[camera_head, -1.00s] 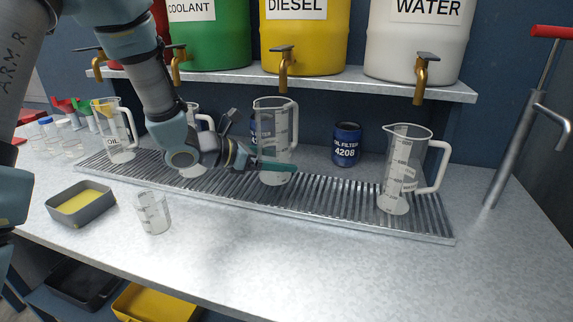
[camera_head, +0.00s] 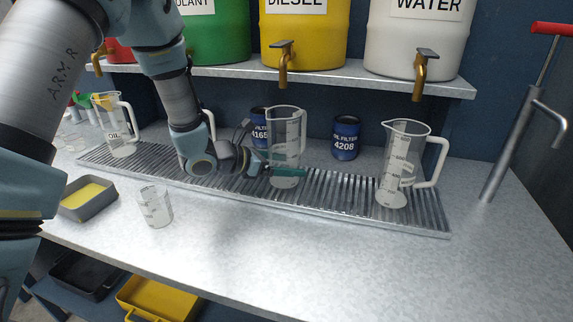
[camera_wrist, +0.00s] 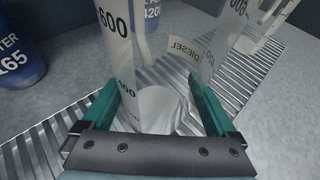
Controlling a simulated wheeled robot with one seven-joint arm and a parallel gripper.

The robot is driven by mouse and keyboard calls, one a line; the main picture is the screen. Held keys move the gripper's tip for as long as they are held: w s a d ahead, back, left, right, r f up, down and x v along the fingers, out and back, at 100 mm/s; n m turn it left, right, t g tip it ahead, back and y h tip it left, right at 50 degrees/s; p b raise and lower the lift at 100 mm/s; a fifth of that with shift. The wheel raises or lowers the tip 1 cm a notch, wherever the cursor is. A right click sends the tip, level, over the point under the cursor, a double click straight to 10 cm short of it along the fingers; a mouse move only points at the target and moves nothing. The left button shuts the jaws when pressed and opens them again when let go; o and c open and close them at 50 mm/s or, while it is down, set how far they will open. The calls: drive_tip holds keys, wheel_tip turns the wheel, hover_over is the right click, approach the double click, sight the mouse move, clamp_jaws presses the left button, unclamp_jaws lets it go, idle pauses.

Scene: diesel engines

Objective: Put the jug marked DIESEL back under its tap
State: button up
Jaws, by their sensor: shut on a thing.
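The clear jug (camera_head: 287,128) stands upright at the grille under the brass tap (camera_head: 283,62) of the yellow drum marked DIESEL (camera_head: 303,38). I cannot tell whether its base touches the grille. In the wrist view the jug (camera_wrist: 142,50) fills the space between the fingers, and its DIESEL label reads mirrored through the clear wall. My gripper (camera_wrist: 157,95) is shut on the jug's lower body, one teal finger on each side. From the head, my gripper (camera_head: 278,170) reaches it from the left.
The slatted grille (camera_head: 330,198) runs along the bench. A jug (camera_head: 405,160) stands under the WATER tap (camera_head: 420,75), right of mine. Oil filters (camera_head: 346,138) stand behind. A small beaker (camera_head: 154,207) and a grey tray (camera_head: 88,200) sit in front. The front right bench is clear.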

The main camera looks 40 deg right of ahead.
drive_tip(key=o, duration=1.1)
drive_tip(key=shift+r+p, duration=0.25)
drive_tip(key=shift+p, duration=0.15)
drive_tip(key=b+v, duration=0.2)
drive_tip(key=v, duration=1)
drive_tip(key=shift+b, duration=0.4)
drive_tip(key=shift+a, duration=0.1)
